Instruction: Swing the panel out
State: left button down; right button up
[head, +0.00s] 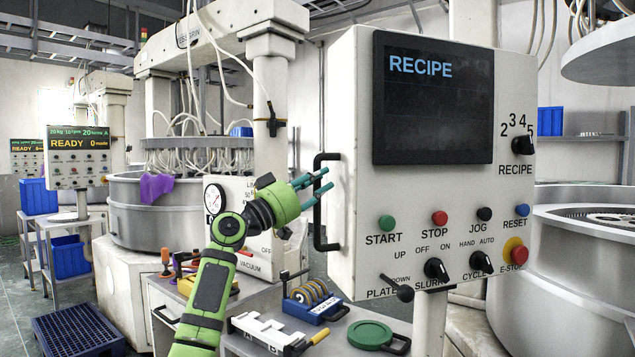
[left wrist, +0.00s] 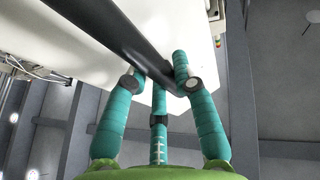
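The panel (head: 350,110) is a large pale control box with a dark screen marked RECIPE (head: 433,98), knobs and coloured buttons. A black upright bar handle (head: 319,205) is on its left side. My left gripper (head: 328,179) is at the upper part of this handle, its teal fingers pointing right and parted. In the left wrist view, the dark handle bar (left wrist: 118,42) runs slantwise close to the fingertips of the left gripper (left wrist: 157,80). The fingers are spread and not closed around it; I cannot tell whether they touch it. My right gripper is not in view.
Below the panel, a bench holds a blue holder with rings (head: 314,301), a white block tool (head: 268,333) and a green round plate (head: 370,334). A VACUUM box with a gauge (head: 213,199) stands behind my left arm. Large round machines stand at left and right.

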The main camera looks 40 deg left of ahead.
pick_arm(q)
jog(key=c, duration=1)
grip_release()
jog(key=shift+s+a+r, duration=0.1)
jog(key=shift+a+r, duration=0.15)
jog(key=shift+a, duration=0.05)
jog(key=shift+w+f, duration=0.15)
jog(key=shift+w, duration=0.1)
jog(key=shift+f, duration=0.1)
jog(key=v, duration=1.2)
jog(key=shift+d, duration=0.1)
